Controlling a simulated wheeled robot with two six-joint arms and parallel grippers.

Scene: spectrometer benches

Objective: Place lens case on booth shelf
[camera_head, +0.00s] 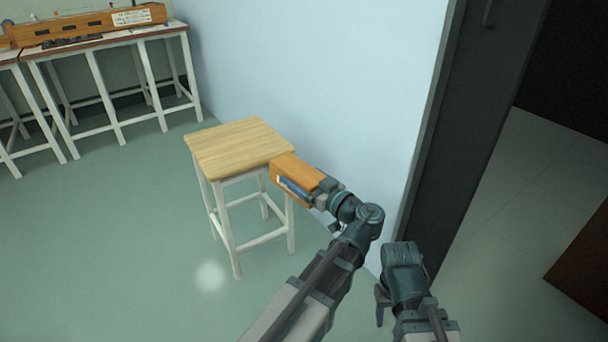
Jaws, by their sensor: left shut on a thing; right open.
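The lens case (291,175) is an orange-brown box with a dark blue side and a small pale label. My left gripper (312,192) is shut on its near right end and holds it up in front of the wooden stool's right edge. Whether the case touches the stool cannot be told. My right gripper (382,305) is low at the bottom, pointing down, open, with its fingers partly hidden by its own arm. I cannot make out a booth shelf in this view.
A stool (235,144) with a light wood top and white legs stands by the pale blue wall (320,70). Benches with a long wooden instrument (85,24) are at the back left. A dark doorframe (465,120) and opening are at right, with a brown panel (588,262). Green floor is clear at left.

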